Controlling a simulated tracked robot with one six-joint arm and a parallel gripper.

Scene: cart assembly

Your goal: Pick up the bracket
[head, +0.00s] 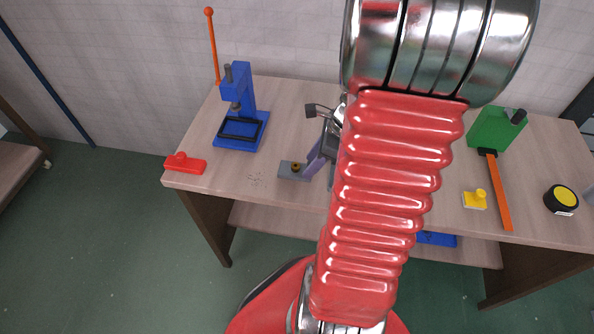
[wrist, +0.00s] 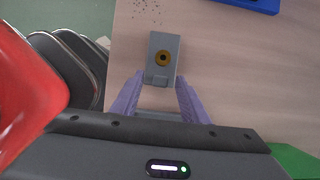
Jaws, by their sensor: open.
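The bracket is a small grey block with a brass-coloured ring around a dark hole. It lies on the wooden table left of my arm in the head view (head: 288,173), and ring side up in the wrist view (wrist: 166,44). My gripper has purple fingers and is open, at the bracket's right end in the head view (head: 315,158). In the wrist view my gripper (wrist: 160,76) has its fingertips on either side of the bracket's near end, with narrow gaps. Whether they are at the bracket's height is unclear. My arm hides the middle of the table.
A blue press (head: 241,133) with an orange lever and a red part (head: 184,164) stand to the left. At right are a green part (head: 495,129), an orange bar (head: 499,195), a yellow part (head: 474,200) and a black-yellow round item (head: 561,199).

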